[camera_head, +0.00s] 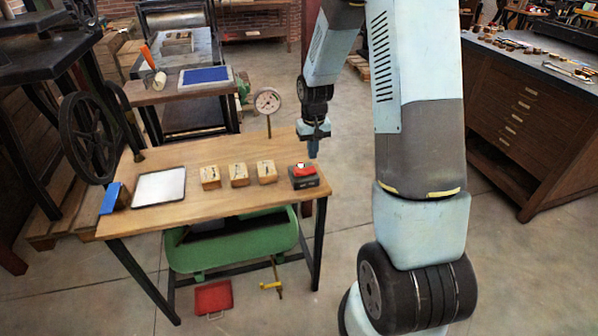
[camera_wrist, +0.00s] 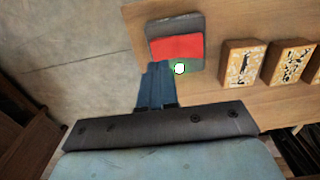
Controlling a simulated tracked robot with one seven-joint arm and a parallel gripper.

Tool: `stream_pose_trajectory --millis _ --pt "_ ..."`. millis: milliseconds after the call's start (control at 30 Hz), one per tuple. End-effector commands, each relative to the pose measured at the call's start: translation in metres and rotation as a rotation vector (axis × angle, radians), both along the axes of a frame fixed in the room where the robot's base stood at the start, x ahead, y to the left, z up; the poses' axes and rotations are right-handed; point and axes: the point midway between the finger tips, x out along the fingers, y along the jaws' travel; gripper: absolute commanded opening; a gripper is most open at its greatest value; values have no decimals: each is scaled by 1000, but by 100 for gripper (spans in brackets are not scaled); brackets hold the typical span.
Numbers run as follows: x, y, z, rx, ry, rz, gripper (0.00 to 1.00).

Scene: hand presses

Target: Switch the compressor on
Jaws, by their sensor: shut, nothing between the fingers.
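A dark switch box with a red rocker (camera_head: 303,170) sits at the right end of the wooden table. In the wrist view the red rocker (camera_wrist: 177,48) fills most of the box's top, with a small bright white spot and some green at its near edge. My gripper (camera_head: 313,153) points down just above and behind the box. In the wrist view its fingers (camera_wrist: 158,68) are together and empty, tips by the rocker's near edge; contact cannot be told. The green compressor tank (camera_head: 205,256) stands under the table.
Several wooden blocks (camera_head: 239,174) stand in a row left of the switch box. A round gauge (camera_head: 267,101) rises on a stem at the table's back edge. A white plate (camera_head: 159,186) and a blue block (camera_head: 115,197) lie further left.

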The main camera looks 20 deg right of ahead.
Motion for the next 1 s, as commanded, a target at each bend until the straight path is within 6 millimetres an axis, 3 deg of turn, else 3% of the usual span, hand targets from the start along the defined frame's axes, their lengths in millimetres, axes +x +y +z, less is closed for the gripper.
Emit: stream_pose_trajectory --millis 400,1000 --pt "0 0 26 0 -3 0 0" --pt "-1 0 32 -1 -5 1 0"
